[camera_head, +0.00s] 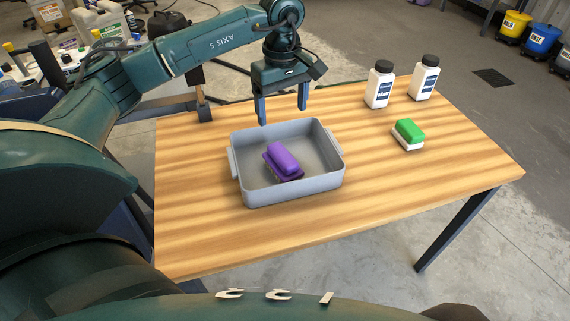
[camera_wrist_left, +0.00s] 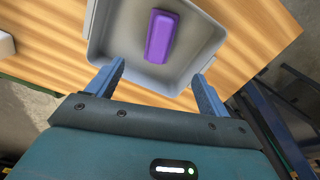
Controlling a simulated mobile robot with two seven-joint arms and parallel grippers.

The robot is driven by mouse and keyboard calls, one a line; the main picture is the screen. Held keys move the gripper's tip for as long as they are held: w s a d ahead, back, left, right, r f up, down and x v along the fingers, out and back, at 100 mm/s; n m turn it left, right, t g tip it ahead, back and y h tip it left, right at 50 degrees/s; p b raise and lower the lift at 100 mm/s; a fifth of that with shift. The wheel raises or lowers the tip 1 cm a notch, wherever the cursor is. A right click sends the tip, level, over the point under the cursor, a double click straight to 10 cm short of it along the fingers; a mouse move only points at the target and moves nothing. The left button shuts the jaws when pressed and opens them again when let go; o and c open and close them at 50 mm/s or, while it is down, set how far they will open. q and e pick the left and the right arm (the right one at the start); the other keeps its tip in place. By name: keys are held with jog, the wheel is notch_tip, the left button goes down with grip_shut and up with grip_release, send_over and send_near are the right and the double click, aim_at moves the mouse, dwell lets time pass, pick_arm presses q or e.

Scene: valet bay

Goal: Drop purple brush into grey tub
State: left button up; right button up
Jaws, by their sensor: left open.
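The purple brush (camera_head: 283,161) lies inside the grey tub (camera_head: 300,190), near the tub's middle. The grey tub stands on the wooden table. My left gripper (camera_head: 283,108) is open and empty above the tub's far side, apart from the brush. In the left wrist view, the purple brush (camera_wrist_left: 162,37) lies on the floor of the grey tub (camera_wrist_left: 118,62), beyond the two fingers of my left gripper (camera_wrist_left: 158,82). My right gripper is in neither view.
A green and white brush (camera_head: 409,134) lies on the wooden table (camera_head: 400,190) to the right. Two white bottles with dark caps (camera_head: 379,86) (camera_head: 425,79) stand at the back right. The front right of the table is clear. Yellow and blue buckets (camera_head: 541,40) stand on the floor behind.

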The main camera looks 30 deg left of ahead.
pick_arm(q)
notch_tip(320, 180, up, 5)
dwell(0.7)
